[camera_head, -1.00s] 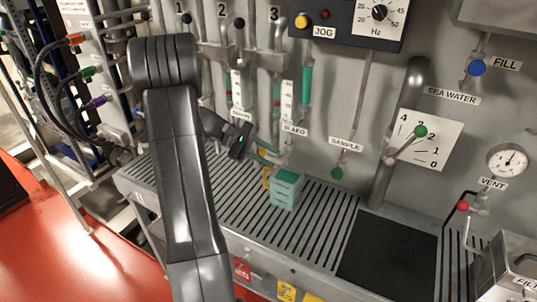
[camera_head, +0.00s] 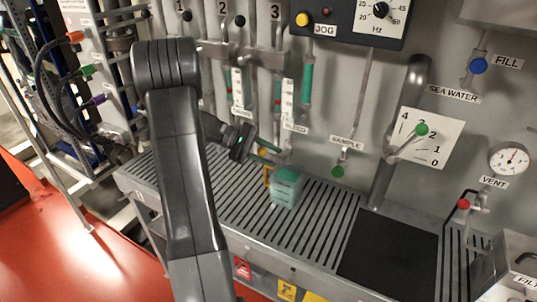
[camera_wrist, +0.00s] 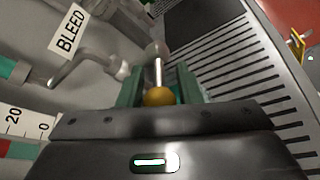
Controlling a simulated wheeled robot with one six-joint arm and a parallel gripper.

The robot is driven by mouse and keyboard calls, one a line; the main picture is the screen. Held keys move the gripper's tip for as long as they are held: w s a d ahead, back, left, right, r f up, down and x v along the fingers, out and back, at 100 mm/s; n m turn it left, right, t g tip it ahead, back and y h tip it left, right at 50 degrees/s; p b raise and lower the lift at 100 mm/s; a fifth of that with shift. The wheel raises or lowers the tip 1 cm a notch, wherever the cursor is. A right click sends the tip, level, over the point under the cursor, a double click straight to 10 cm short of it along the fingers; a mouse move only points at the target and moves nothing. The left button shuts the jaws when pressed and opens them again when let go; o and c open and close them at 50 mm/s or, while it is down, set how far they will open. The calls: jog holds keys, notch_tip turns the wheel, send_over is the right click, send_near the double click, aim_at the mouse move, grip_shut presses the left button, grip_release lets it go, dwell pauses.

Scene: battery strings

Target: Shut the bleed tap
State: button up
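In the wrist view the bleed tap is a grey bent pipe (camera_wrist: 82,65) below the BLEED label (camera_wrist: 70,32), with a metal lever (camera_wrist: 158,72) ending in a yellow ball knob (camera_wrist: 160,97). My gripper (camera_wrist: 160,80) has green fingers on either side of the lever, with the knob between them near the palm. The fingers are close to the knob; whether they press on it cannot be told. In the head view my gripper (camera_head: 265,152) is at the wall beneath the partly hidden BLEED label (camera_head: 295,126), and the tap is largely hidden.
The sample tap's green knob (camera_head: 338,171) is to the right. A green-knobbed sea water lever (camera_head: 421,130) and a gauge (camera_head: 508,159) are farther right. Cables hang at the left.

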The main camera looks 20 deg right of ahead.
notch_tip(320, 180, up, 10)
jog(key=shift+b, duration=0.7)
jog(key=shift+c, duration=0.4)
